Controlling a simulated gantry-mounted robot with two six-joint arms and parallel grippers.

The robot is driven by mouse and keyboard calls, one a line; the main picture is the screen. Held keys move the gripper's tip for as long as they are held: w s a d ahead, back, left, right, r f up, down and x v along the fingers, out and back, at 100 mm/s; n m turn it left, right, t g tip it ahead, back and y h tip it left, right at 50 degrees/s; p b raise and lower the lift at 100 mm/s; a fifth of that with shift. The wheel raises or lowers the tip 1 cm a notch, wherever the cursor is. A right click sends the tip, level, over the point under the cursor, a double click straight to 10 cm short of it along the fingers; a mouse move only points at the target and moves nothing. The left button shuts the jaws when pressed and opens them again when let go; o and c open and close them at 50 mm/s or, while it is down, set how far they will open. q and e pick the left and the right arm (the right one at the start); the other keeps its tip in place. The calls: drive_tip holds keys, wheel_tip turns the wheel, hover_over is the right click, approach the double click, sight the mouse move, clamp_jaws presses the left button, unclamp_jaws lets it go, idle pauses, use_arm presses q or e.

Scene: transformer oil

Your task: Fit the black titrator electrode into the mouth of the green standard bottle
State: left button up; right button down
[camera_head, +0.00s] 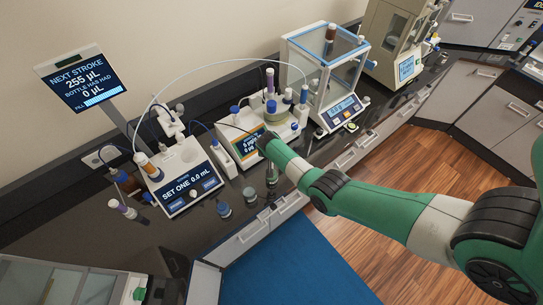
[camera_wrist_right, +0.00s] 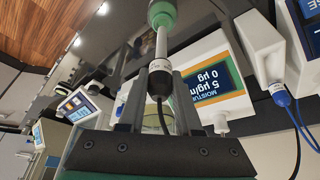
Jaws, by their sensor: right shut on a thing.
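My right gripper (camera_wrist_right: 160,75) is shut on the black electrode (camera_wrist_right: 158,86), which shows between the two fingers in the right wrist view. Its pale grey shaft (camera_wrist_right: 161,46) points up the picture to the green-collared mouth of a bottle (camera_wrist_right: 163,14) at the top edge. The shaft lines up with that mouth; I cannot tell how far it is inside. A dark cable (camera_wrist_right: 161,118) trails from the electrode's back end. In the head view my green right arm hides the gripper's fingers, and a small bottle (camera_head: 271,174) stands just below the arm's end. My left gripper is not in view.
The titrator (camera_head: 267,118) with its lit screen stands behind my arm's end. A dosing unit (camera_head: 181,176) is to its left, a glass-sided balance (camera_head: 325,75) to its right. Small jars (camera_head: 223,209) stand near the counter's front edge.

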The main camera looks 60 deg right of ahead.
drive_tip(key=shift+f+b, duration=3.3)
drive_tip(key=shift+f, duration=0.8)
drive_tip(key=c, duration=0.5)
unclamp_jaws()
drive_tip(key=shift+r, duration=0.1)
drive_tip(key=shift+r+p, duration=0.3)
drive_tip(key=shift+p, duration=0.1)
drive_tip(key=p+v, duration=0.6)
drive_tip(key=v, duration=0.5)
